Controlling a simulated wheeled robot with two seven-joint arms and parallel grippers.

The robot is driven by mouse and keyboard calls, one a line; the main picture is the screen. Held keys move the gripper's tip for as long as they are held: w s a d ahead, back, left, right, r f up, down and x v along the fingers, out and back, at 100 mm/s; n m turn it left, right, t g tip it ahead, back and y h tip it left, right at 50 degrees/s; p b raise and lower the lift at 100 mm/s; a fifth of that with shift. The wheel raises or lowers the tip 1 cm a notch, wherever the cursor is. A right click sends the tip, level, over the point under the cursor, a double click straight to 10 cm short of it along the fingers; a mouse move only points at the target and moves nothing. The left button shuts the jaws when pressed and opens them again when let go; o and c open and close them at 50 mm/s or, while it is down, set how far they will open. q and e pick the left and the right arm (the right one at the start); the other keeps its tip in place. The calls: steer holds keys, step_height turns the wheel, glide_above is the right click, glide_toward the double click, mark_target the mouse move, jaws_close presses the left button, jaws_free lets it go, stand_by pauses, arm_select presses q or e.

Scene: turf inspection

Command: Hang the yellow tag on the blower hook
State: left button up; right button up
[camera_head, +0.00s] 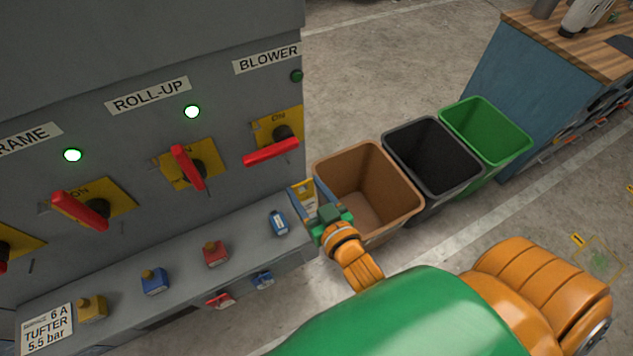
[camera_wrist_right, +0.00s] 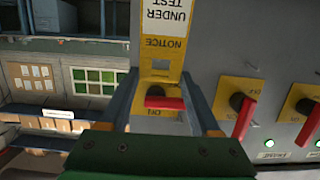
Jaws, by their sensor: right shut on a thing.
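The yellow tag (camera_head: 303,190) is in my right gripper (camera_head: 307,204), in front of the lower right corner of the grey panel. In the right wrist view the tag (camera_wrist_right: 162,48) stands between the two blue-grey fingers and shows "NOTICE" and "UNDER TEST" upside down, with a slot near one end. The blower switch (camera_head: 270,151) has a red handle lying nearly level, on a yellow plate under the "BLOWER" label (camera_head: 267,58). I cannot make out the blower hook in either view. My left gripper is out of view.
A brown bin (camera_head: 395,213), a black bin (camera_head: 432,160) and a green bin (camera_head: 485,140) stand right of the panel. A wood-topped bench (camera_head: 530,45) is beyond.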

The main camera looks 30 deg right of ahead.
mark_target(290, 165)
steer(key=shift+w, duration=0.1)
steer(key=shift+s+r+b, duration=0.2)
steer(key=shift+r+b, duration=0.05)
steer(key=shift+b, duration=0.1)
steer(key=shift+w, duration=0.25)
steer(key=b+x, duration=0.1)
steer(key=x, duration=0.2)
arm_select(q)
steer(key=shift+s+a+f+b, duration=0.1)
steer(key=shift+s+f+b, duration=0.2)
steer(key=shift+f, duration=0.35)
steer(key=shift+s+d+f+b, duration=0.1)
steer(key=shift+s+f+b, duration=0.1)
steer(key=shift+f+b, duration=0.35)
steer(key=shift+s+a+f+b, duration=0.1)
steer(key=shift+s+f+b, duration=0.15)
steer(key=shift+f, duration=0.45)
arm_select(e)
steer(key=shift+r+x, duration=0.15)
steer(key=shift+x, duration=1.25)
steer(key=shift+r+x, duration=0.1)
steer(key=shift+x, duration=1.3)
steer(key=shift+w, duration=0.1)
